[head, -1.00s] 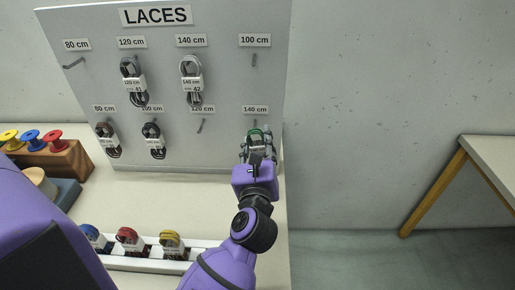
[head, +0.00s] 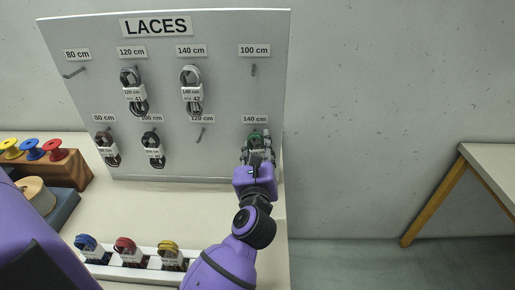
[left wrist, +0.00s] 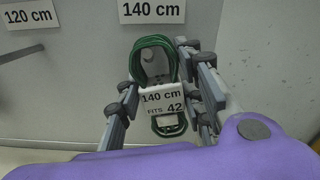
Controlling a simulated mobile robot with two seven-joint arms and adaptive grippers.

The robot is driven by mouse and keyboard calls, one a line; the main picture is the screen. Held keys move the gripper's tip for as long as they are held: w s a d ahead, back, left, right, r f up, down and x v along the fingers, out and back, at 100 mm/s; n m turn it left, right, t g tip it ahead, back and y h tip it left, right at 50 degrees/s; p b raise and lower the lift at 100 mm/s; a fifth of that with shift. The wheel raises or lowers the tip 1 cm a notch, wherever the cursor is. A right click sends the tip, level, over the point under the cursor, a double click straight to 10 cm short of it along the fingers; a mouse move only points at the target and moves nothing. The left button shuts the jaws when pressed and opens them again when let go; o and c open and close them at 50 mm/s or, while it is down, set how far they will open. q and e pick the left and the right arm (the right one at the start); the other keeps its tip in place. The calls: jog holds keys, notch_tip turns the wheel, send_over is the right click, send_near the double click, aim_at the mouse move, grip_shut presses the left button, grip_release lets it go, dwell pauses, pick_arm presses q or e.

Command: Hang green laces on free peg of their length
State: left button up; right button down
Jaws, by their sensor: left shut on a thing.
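The green laces (left wrist: 155,62) are a looped bundle with a white band reading "140 cm FITS 42" (left wrist: 162,100). They also show in the head view (head: 256,137), just under the lower right "140 cm" sign (head: 255,119). My left gripper (head: 258,157) is shut on the bundle at its band, with fingers either side in the left wrist view (left wrist: 163,108). A round grey peg end (left wrist: 148,54) shows inside the upper loop. I cannot tell whether the loop bears on it. My right gripper is not in view.
Bare pegs show under "80 cm" (head: 74,72), "100 cm" (head: 253,70) and lower "120 cm" (head: 201,136). A white tray (head: 108,267) holds blue, red and yellow laces.

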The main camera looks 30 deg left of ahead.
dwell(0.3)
pick_arm(q)
jog(key=o, duration=1.1)
jog(key=shift+s+d, duration=0.1)
jog(key=v, duration=1.1)
jog(key=shift+s+d, duration=0.15)
jog(key=shift+s, duration=0.2)
